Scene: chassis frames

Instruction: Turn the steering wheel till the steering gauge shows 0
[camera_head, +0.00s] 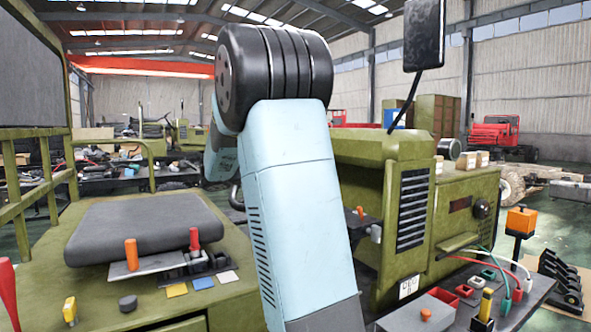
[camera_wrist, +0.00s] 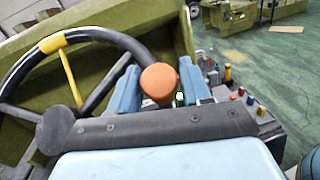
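The black steering wheel (camera_wrist: 106,38) fills the left of the wrist view, with a yellow band on its rim and a yellow spoke. An orange round knob (camera_wrist: 158,82) shows at the right part of the wheel. My gripper (camera_wrist: 160,72) has its two blue fingers on either side of this knob. I cannot tell whether they press on it or stand apart from it. In the head view my arm hides the wheel and gripper. I cannot make out the steering gauge in either view.
A grey seat (camera_head: 145,228) lies left of my arm, with small levers in front. The green hood with a black grille (camera_head: 412,222) stands right. A dark tray (camera_head: 500,292) with coloured cables and small parts is at lower right. Green floor (camera_wrist: 270,75) is open beyond the vehicle.

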